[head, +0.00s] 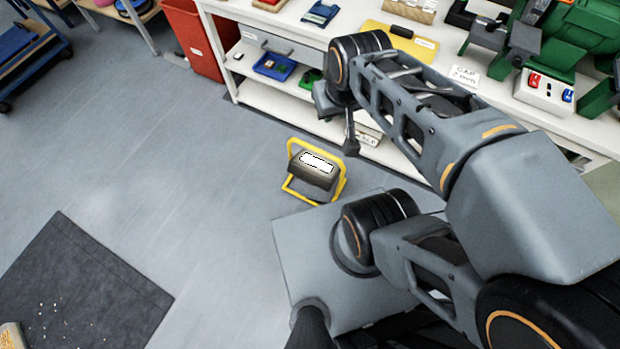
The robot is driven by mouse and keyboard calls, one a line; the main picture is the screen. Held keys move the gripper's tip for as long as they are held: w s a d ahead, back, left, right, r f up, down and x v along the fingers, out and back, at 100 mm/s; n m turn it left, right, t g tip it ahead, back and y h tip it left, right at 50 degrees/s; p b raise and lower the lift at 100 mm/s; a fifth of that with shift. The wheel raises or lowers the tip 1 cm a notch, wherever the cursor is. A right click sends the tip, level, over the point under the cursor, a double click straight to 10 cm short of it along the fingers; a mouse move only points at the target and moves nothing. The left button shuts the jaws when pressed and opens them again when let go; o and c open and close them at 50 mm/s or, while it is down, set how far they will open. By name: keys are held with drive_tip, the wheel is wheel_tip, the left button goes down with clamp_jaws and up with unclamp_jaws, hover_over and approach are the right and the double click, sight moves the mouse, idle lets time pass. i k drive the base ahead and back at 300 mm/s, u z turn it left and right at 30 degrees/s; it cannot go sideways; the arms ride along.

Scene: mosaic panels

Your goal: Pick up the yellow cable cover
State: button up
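A flat yellow piece (378,30) with a white label and a small black item on it lies on the white workbench, partly hidden behind my arm. It may be the yellow cable cover, but I cannot tell for certain. My gripper (345,135) is at the end of the arm, in front of the bench's shelves. It appears to point downward and is apart from the yellow piece. Its fingers are too small and too covered by the wrist to show whether they are open or shut.
A work light with a yellow frame (314,171) stands on the grey floor before the bench (290,22). A blue tray (274,66) is on the bench's shelf. A red bin (196,40) stands left of the bench. A dark mat (85,290) lies lower left. The floor between is clear.

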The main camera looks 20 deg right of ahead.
sight(424, 49)
drive_tip(key=u, duration=0.9)
drive_tip(key=k, duration=1.15)
drive_tip(key=u, duration=1)
drive_tip(key=i, duration=2.85)
drive_tip(key=z, duration=0.85)
drive_tip(key=i, duration=1.3)
drive_tip(key=z, duration=1.9)
drive_tip(key=i, duration=0.95)
drive_tip(key=z, duration=1.35)
drive_tip(key=i, duration=1)
drive_tip(key=z, duration=0.25)
